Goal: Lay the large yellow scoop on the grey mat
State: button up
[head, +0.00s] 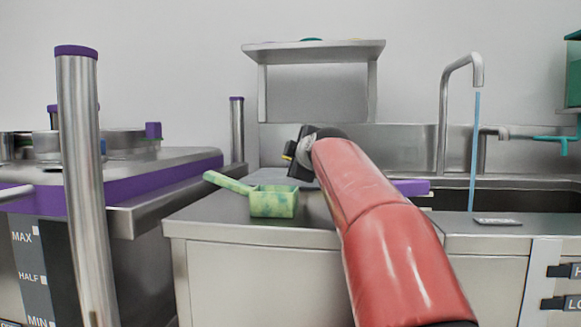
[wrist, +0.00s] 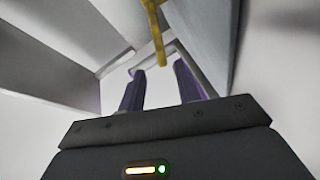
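In the wrist view a narrow yellow bar (wrist: 155,30), which looks like the handle of the yellow scoop, comes down from the top edge. Its lower end shows between my gripper's (wrist: 160,70) two dark purple fingers, with a gap on each side. The fingers stand apart. In the head view my gripper (head: 299,153) is above the back of the steel counter, with a small yellow patch (head: 288,152) at its left side. The scoop's bowl is not visible. A grey-blue flat area (head: 268,177) behind the green scoop may be the grey mat; I cannot be sure.
A green scoop (head: 272,203) lies on the counter near its front left, its handle pointing left. A raised shelf (head: 315,47) stands at the back. A sink and tap (head: 442,110) with running water are at right. Purple-trimmed steel equipment (head: 130,183) stands left.

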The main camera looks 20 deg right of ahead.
jog(key=b+v, duration=0.1)
jog(key=v, duration=0.3)
dwell(0.4)
